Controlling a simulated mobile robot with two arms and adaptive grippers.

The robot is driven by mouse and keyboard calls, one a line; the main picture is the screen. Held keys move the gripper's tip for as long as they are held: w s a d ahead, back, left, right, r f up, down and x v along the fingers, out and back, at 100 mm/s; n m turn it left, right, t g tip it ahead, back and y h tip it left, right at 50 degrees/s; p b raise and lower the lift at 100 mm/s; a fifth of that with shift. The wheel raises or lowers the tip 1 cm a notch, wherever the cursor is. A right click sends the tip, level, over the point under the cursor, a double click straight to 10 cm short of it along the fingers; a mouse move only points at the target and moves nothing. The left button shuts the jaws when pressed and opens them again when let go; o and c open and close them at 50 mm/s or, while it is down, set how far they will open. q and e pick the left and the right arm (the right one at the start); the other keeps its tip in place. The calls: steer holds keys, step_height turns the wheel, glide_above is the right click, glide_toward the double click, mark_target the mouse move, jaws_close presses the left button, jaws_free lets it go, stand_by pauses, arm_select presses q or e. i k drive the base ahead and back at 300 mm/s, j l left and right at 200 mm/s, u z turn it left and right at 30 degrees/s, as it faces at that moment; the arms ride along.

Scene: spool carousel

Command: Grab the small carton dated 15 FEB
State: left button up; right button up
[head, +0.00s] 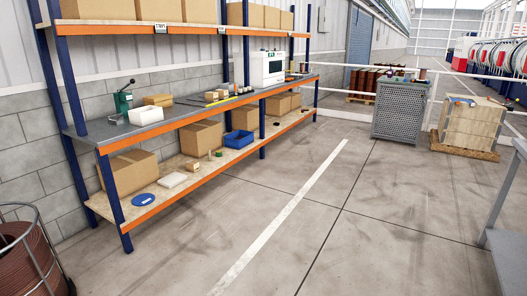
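I cannot read a 15 FEB date on any box. A small tan carton (158,99) sits on the grey shelf top of the rack at left. Several smaller boxes (222,92) stand farther along the same top. Larger brown cartons stand on the lower shelf (131,172) and the upper shelf (160,9). Neither of my grippers is in view.
The rack (181,119) also holds a green press (124,104), a white bin (145,115), a white machine (267,68) and a blue bin (238,139). A grey cabinet (400,110) and a crate on a pallet (470,125) stand at right. The middle floor is clear.

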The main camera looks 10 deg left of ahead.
mark_target(212, 97)
steer(key=i+j+u, duration=0.1)
steer(key=i, duration=0.6)
steer(key=i+j+u, duration=0.1)
steer(key=i, duration=0.6)
steer(key=i+j+u, duration=0.1)
steer(key=i, duration=0.6)
steer(key=i+u, duration=0.1)
steer(key=i, duration=0.65)
steer(key=i+l+u, duration=0.1)
steer(key=i, duration=0.6)
steer(key=i+l+u, duration=0.1)
steer(key=i, duration=0.6)
steer(key=i+l+u, duration=0.1)
steer(key=i, duration=0.6)
steer(key=l, duration=0.1)
